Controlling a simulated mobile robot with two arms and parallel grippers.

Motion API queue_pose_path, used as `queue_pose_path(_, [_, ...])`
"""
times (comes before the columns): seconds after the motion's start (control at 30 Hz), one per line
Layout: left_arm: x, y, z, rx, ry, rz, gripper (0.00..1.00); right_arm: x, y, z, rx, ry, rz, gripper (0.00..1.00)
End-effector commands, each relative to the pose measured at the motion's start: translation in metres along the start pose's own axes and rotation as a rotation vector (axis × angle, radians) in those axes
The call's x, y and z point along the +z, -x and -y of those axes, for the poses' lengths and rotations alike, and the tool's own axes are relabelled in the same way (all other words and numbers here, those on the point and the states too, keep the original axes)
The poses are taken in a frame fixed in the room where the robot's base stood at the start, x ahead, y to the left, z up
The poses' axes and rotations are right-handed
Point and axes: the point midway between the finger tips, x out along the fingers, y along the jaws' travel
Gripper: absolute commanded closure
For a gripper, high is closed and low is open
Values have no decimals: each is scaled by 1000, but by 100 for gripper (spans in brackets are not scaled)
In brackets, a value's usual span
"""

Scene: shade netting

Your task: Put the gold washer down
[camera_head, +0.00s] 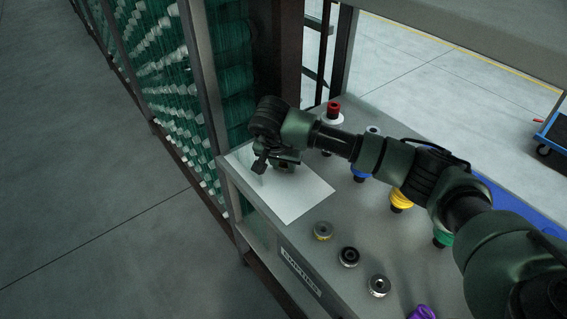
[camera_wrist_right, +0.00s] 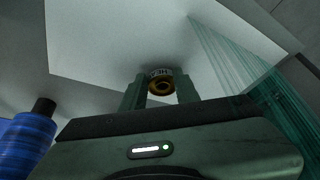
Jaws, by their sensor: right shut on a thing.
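My right gripper (camera_head: 268,167) is above the white sheet (camera_head: 299,194) at the left end of the grey table. In the right wrist view my right gripper (camera_wrist_right: 160,88) is shut on the gold washer (camera_wrist_right: 160,85), a small gold ring with a pale lettered band, held between its two fingertips. The white sheet (camera_wrist_right: 110,45) fills the ground behind it. In the head view the washer is hidden by the gripper. I cannot tell whether it touches the sheet. My left gripper is not in view.
Several round pieces (camera_head: 349,257) stand in a row along the table's front edge. Green netting (camera_head: 235,75) hangs beside the table. The sheet's right part is bare.

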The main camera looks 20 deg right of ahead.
Motion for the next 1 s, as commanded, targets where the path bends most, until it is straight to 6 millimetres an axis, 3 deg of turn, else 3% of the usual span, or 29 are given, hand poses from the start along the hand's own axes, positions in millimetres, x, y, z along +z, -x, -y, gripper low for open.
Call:
queue_pose_path(0.1, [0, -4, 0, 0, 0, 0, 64, 1, -3, 0, 0, 0, -1, 100])
queue_pose_path(0.13, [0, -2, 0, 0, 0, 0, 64, 1, -2, 0, 0, 0, 0, 61])
queue_pose_path(0.2, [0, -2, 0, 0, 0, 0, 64, 1, -2, 0, 0, 0, 0, 46])
queue_pose_path(0.63, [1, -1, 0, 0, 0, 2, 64, -1, 7, 0, -1, 0, -2, 46])
queue_pose_path(1.0, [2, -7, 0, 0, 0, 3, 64, -1, 82, 1, -3, 1, -4, 46])
